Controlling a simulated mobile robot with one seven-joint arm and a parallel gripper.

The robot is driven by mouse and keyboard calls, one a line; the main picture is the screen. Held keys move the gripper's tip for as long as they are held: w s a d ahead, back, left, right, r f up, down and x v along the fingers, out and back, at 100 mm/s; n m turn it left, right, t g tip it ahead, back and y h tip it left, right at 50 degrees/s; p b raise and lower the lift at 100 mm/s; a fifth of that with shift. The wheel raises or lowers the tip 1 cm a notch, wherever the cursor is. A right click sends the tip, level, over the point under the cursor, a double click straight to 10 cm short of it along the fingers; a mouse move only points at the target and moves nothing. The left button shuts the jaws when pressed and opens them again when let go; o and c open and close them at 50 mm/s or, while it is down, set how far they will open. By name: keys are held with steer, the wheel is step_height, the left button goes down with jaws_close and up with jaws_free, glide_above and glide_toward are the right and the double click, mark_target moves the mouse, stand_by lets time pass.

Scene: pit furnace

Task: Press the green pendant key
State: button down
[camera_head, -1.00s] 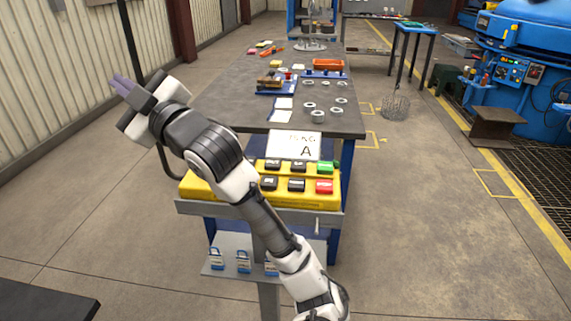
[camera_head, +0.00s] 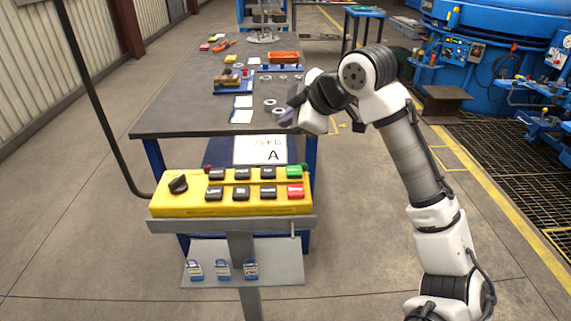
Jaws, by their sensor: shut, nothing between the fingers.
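The yellow pendant box (camera_head: 190,204) sits on a grey stand in the lower left middle. The green key (camera_head: 294,172) is at the right end of its upper row, uncovered, with the red key (camera_head: 295,191) just below it. Several black keys (camera_head: 240,174) and a black rotary knob (camera_head: 177,184) are to the left. My gripper (camera_head: 286,118) is up and beyond the green key, over the right front part of the workbench in the picture, pointing left and down. Its purple-grey fingers are shut and empty, apart from the key. The hand partly hides the fingers.
A white sign reading A (camera_head: 260,150) stands right behind the pendant. The grey workbench (camera_head: 170,118) behind holds rings, blocks and an orange tray (camera_head: 284,57).

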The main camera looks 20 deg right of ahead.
mark_target(298, 172)
steer(key=shift+s+d+g, duration=0.3)
steer(key=shift+s+d, duration=0.4)
steer(key=shift+d, duration=0.2)
steer(key=shift+f, duration=0.15)
step_height(298, 172, down, 9)
steer(key=b, duration=0.6)
steer(key=shift+b, duration=0.35)
stand_by(1.1)
steer(key=shift+f, duration=0.25)
steer(key=shift+f+b, duration=0.45)
steer(key=shift+b, duration=0.05)
stand_by(0.6)
stand_by(0.3)
steer(key=shift+r+p, duration=0.75)
steer(key=shift+r, duration=0.15)
